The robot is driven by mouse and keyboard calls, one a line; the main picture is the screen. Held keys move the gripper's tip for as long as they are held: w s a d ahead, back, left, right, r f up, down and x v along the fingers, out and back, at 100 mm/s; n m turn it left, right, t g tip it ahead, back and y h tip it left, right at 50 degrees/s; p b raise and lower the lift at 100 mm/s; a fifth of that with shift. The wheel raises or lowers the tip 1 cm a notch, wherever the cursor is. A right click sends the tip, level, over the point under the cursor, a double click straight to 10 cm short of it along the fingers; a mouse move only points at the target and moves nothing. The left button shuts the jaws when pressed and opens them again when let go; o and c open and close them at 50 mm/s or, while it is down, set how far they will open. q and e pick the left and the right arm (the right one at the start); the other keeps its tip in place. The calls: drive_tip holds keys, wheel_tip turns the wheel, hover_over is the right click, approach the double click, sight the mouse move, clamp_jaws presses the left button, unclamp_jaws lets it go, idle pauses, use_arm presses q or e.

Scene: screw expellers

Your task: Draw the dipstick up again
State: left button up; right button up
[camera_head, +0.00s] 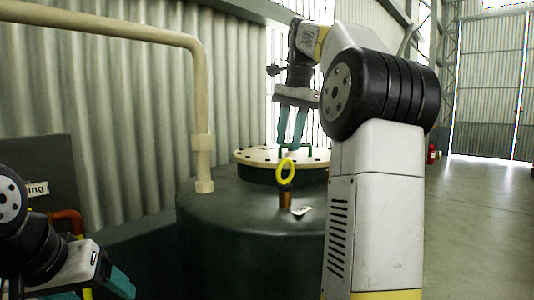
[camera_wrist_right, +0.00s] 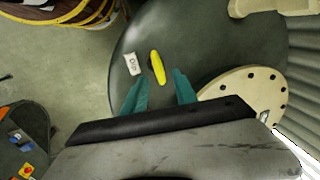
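The dipstick's yellow ring handle (camera_head: 285,170) stands upright above a short brass-brown fitting (camera_head: 286,197) on top of the dark green tank (camera_head: 250,222). The rod below the ring is not visible. In the right wrist view the ring (camera_wrist_right: 157,67) appears nearly edge-on, ahead of and between the teal fingertips. My right gripper (camera_head: 289,146) is open and empty; its fingers point down, and in the head view they end above the ring, apart from it. My left gripper (camera_head: 118,283) is partly in view at the lower left, away from the dipstick; its opening is unclear.
A small white "Dip" label (camera_wrist_right: 132,64) lies beside the fitting. A bolted cream cover (camera_wrist_right: 240,88) with a green handle (camera_head: 282,150) is close by on the tank top. A cream pipe (camera_head: 201,110) comes down at the left. Corrugated wall stands behind; open floor is at right.

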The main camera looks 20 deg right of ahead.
sight(286, 161)
drive_tip(key=shift+w+a+f, duration=0.1)
drive_tip(key=shift+w+f, duration=0.1)
drive_tip(key=shift+f, duration=0.9)
drive_tip(key=shift+w+a+f, duration=0.1)
drive_tip(key=shift+w+f, duration=0.05)
drive_tip(key=shift+f, duration=0.9)
drive_tip(key=shift+c, duration=0.4)
clamp_jaws()
